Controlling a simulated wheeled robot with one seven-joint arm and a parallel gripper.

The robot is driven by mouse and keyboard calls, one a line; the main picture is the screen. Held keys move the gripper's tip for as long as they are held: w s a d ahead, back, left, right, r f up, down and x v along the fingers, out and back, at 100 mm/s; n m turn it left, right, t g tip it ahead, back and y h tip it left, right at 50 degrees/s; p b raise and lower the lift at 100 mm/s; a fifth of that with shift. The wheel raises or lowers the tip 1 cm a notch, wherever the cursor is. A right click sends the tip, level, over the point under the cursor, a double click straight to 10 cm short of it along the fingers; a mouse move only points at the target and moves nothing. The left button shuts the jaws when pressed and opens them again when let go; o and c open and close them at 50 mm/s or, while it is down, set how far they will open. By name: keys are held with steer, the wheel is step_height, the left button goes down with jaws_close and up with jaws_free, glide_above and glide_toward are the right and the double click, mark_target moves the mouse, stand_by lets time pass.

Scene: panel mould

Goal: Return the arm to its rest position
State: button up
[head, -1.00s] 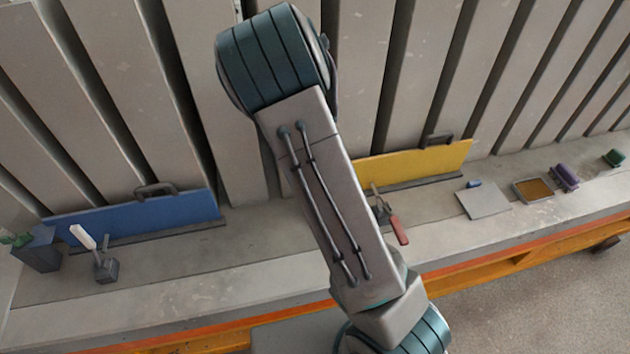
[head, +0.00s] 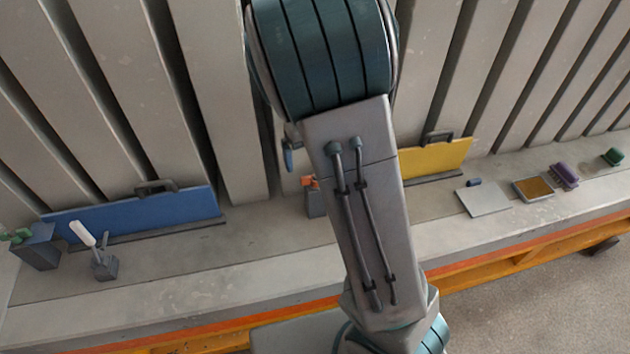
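My arm (head: 355,200) crosses the middle of the head view, from a large teal ribbed joint (head: 325,50) at the top to another teal joint at the bottom edge. The grey link between them is tilted slightly. I cannot make out my gripper. A small blue and grey part (head: 289,155) shows just left of the arm below the upper joint, and I cannot tell what it belongs to.
A ledge carries a blue board (head: 135,213), a yellow board (head: 435,157), a grey holder with a white-handled tool (head: 104,266), a dark block with an orange top (head: 315,203), a grey plate (head: 484,199), an orange-filled tray (head: 534,189), and purple (head: 565,175) and green (head: 612,157) items.

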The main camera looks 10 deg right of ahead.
steer(key=s+d+r+n+t+b, duration=0.1)
steer(key=s+r+n+b, duration=0.1)
steer(key=s+n, duration=0.7)
steer(key=s+d+r+n+t+b, duration=0.1)
steer(key=s+r+n, duration=0.3)
steer(key=n, duration=2)
steer(key=s+t+b, duration=0.1)
steer(key=s, duration=0.4)
steer(key=shift+s+r+b, duration=0.2)
steer(key=shift+s+b, duration=0.15)
steer(key=shift+b, duration=0.05)
